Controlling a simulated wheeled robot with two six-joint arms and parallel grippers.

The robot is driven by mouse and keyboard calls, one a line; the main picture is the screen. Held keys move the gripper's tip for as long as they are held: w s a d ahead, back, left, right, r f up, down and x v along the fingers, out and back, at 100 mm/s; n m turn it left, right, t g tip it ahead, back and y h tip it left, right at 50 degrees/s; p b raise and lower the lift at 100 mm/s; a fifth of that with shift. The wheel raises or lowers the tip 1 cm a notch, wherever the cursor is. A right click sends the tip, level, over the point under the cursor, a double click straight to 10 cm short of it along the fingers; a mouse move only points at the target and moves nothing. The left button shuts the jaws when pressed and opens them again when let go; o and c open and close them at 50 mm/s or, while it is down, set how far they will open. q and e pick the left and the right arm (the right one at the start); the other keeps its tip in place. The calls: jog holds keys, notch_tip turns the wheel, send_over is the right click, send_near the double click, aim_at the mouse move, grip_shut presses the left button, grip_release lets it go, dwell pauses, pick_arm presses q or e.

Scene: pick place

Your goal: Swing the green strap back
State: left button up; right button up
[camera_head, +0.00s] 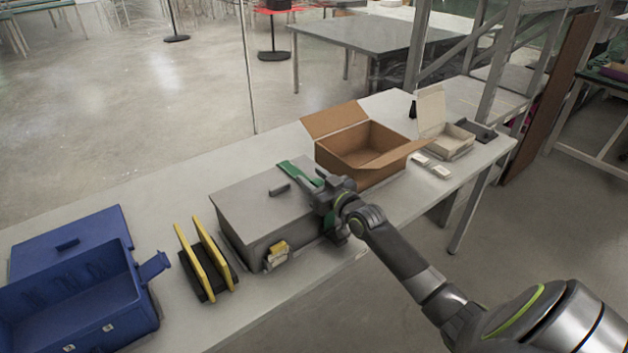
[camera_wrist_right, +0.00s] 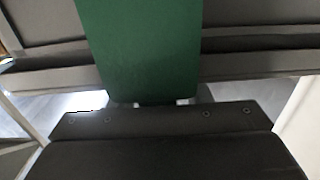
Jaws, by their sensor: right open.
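The green strap (camera_head: 292,169) lies across the right end of the grey box (camera_head: 240,205), whose lid is down. More green shows near the box's front, partly behind my gripper. My right gripper (camera_head: 322,194) is open at the right end of the box, over or beside the strap. In the right wrist view the strap (camera_wrist_right: 138,45) runs from the top edge down to the gripper body (camera_wrist_right: 170,135), in front of the box's grey surface (camera_wrist_right: 245,50). Whether the fingers touch the strap is hidden. My left gripper is not in view.
An open cardboard box (camera_head: 345,150) stands close behind and right of the grey box. A yellow-and-black rack (camera_head: 207,262) and an open blue case (camera_head: 75,300) are to the left. A small yellow item (camera_head: 277,254) sits at the grey box's front. The table (camera_head: 290,310) is bare in front.

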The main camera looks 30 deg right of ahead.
grip_shut()
dwell(0.3)
